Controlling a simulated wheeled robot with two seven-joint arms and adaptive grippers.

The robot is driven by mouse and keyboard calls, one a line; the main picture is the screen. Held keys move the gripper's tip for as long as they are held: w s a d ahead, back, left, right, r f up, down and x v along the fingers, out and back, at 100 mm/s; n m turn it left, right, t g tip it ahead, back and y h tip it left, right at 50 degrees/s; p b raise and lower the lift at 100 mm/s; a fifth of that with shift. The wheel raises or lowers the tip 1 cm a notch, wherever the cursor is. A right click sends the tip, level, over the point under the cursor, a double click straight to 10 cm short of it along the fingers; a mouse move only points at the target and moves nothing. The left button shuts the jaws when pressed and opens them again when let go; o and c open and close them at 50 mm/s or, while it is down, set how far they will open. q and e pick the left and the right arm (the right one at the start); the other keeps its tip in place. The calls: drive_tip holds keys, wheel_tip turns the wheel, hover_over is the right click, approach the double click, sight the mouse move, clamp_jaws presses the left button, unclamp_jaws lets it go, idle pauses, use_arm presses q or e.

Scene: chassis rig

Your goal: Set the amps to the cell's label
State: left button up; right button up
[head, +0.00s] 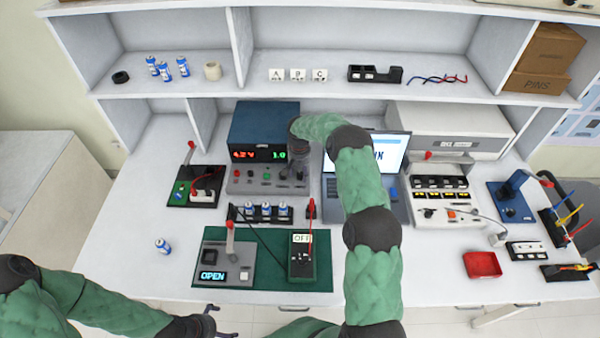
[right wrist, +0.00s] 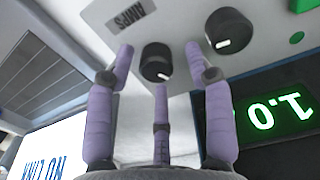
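The blue power supply (head: 262,118) stands at the back of the bench, its display showing red 4.2V and green 1.0. In the right wrist view the green 1.0 (right wrist: 274,111) appears upside down. A black knob with a white mark (right wrist: 156,62) sits beside the inverted AMPS label (right wrist: 131,14). My right gripper (head: 292,172) is at the supply's front, its purple fingers (right wrist: 158,52) spread open around that knob with gaps at both sides.
A second knob (right wrist: 229,31) is close by the right gripper. The laptop (head: 368,160) stands just right, partly behind my right arm. A green mat (head: 318,278) holds a meter (head: 302,258) and a tester reading OPEN (head: 222,262).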

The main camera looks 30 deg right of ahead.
sight(299, 173)
drive_tip(key=shift+s, duration=0.1)
wheel_tip(299, 173, up, 12)
idle(0.7)
drive_tip(key=shift+a, duration=0.1)
idle(0.3)
